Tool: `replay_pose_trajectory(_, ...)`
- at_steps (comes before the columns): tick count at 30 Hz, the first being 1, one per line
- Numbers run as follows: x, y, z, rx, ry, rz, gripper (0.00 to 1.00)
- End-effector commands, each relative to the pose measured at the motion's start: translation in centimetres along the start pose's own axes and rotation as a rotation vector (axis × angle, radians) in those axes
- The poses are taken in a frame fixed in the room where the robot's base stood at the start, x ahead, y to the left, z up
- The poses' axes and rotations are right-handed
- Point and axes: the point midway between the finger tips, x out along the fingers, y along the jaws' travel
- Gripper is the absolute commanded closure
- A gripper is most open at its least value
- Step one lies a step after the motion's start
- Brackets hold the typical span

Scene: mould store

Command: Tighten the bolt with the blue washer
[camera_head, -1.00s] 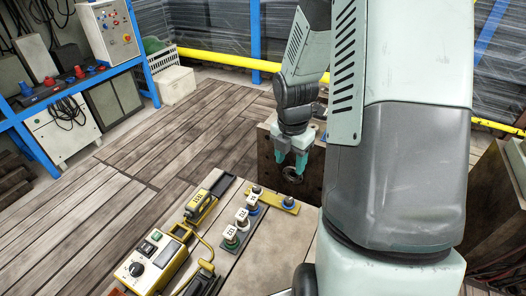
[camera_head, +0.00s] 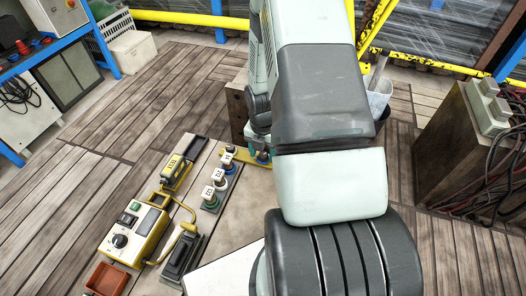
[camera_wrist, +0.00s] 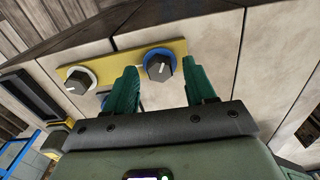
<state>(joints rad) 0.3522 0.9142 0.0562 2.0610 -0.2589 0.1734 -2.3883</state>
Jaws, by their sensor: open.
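The bolt with the blue washer (camera_wrist: 160,65) has a dark knob-like head with a white line. It sits on the right part of a yellow plate (camera_wrist: 118,60). A second bolt with a white washer (camera_wrist: 78,80) stands left of it on the plate. My gripper (camera_wrist: 161,68) is open, its two green fingers either side of the blue-washer bolt in the wrist view, with nothing held. Whether they reach down around the head I cannot tell. In the head view the blue-washer bolt (camera_head: 263,158) shows beside my gripper, which my arm mostly hides.
Several numbered pieces with coloured bases (camera_head: 215,188) stand in a row left of the plate. A yellow-framed control box (camera_head: 130,232) with a dial, a yellow meter (camera_head: 171,168) and an orange tray (camera_head: 107,279) lie further left. A cable-draped crate (camera_head: 465,145) stands at right.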

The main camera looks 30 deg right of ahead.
Motion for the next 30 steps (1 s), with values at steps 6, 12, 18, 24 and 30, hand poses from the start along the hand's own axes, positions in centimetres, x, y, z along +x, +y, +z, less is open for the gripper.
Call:
replay_pose_trajectory(6, 0.23, 0.0, 0.05, 0.0, -0.001, 0.0, 0.45)
replay_pose_trajectory(12, 0.22, 0.01, 0.04, 0.0, -0.001, 0.0, 0.62)
replay_pose_trajectory(18, 0.21, 0.01, 0.03, 0.0, -0.001, 0.0, 0.93)
replay_pose_trajectory(24, 0.2, 0.02, 0.03, 0.005, -0.001, 0.0, 1.0)
replay_pose_trajectory(30, 0.2, 0.04, 0.02, 0.054, -0.001, 0.001, 1.0)
